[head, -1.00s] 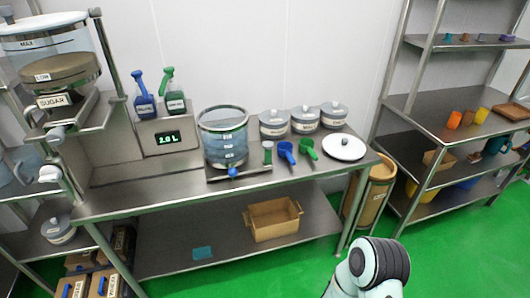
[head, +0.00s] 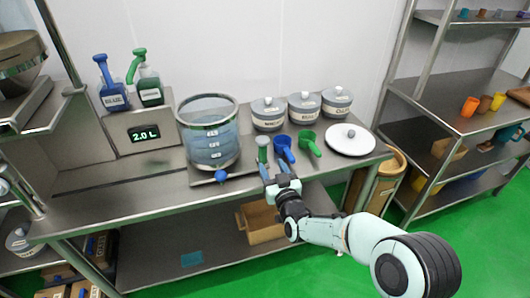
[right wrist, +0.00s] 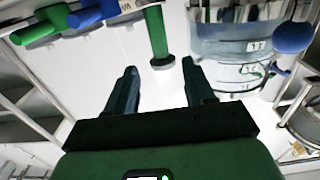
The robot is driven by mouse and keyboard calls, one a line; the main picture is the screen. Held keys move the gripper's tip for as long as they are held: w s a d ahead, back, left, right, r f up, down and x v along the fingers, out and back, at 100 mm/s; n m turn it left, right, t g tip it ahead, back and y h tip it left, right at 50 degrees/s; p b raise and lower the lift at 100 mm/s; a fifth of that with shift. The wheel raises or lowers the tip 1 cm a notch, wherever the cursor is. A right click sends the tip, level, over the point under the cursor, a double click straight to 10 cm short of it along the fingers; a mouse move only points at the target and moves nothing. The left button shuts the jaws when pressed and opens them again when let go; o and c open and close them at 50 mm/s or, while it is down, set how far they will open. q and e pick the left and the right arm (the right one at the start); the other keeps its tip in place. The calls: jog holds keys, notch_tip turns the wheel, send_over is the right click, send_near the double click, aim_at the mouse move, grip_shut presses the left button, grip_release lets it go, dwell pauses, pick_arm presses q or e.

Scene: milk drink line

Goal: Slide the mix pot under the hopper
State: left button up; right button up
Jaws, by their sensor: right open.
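The mix pot (head: 210,135) is a clear round vessel with level marks and bluish liquid. It stands upright on a dark flat base with a blue knob (head: 221,176) at its front. The pot also shows in the right wrist view (right wrist: 235,45). The hopper (head: 18,55) is at the far left, only partly in view. My right gripper (head: 280,182) is at the table's front edge, right of the pot and apart from it. In the right wrist view its fingers (right wrist: 160,70) are open and empty, with a green-handled upright tool (right wrist: 157,35) just beyond them. My left gripper is not in view.
Blue (head: 284,148) and green (head: 309,143) scoops, a white plate (head: 350,139) and lidded pots (head: 304,107) stand right of the mix pot. A display reading 2.0 L (head: 145,134) and two bottles are behind left. The tabletop (head: 110,195) left of the pot is clear.

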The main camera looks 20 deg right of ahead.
aim_at(263, 151)
jog(key=w, duration=0.7)
jog(key=shift+w+a+p, duration=0.1)
jog(key=shift+w+p, duration=0.25)
jog(key=shift+w, duration=0.05)
grip_shut()
